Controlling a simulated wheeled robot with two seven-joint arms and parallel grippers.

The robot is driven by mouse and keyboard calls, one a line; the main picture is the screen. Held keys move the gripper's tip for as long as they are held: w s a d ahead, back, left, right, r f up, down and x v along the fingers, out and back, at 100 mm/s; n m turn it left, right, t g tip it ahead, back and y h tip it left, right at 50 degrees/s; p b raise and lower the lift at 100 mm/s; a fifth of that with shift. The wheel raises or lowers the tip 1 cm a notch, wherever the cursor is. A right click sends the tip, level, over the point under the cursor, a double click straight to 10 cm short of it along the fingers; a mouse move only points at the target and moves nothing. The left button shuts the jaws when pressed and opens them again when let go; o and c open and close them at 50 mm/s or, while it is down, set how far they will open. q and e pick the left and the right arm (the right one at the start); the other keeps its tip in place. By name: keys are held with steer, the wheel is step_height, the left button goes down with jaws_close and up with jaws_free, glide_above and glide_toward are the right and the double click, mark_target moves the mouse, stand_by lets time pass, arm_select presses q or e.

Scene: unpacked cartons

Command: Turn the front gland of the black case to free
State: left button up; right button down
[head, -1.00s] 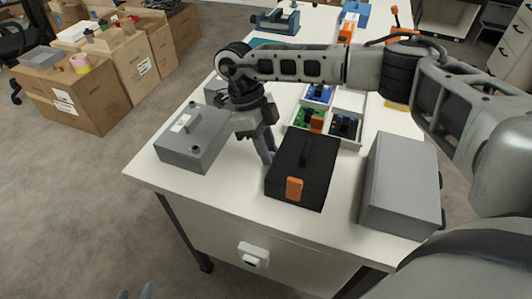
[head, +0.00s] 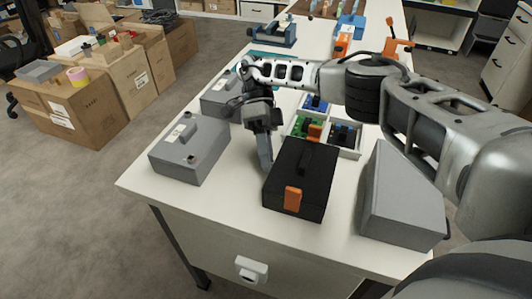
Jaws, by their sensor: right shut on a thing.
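The black case (head: 300,178) sits near the front edge of the white table, with a dark handle on its lid and an orange latch (head: 292,199) on its front face. My right gripper (head: 266,168) comes down at the case's left side, fingers pointing down. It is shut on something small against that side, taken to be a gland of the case. The fingers and the case hide the gland, so its turn cannot be seen. My left gripper is out of view.
A grey case (head: 189,150) stands left of the gripper, another grey box (head: 222,98) behind it. A large grey case (head: 402,196) stands close on the right. A white tray (head: 349,152) with coloured parts lies behind the black case.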

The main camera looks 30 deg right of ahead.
stand_by(0.4)
steer(key=c, duration=1.5)
jaws_free()
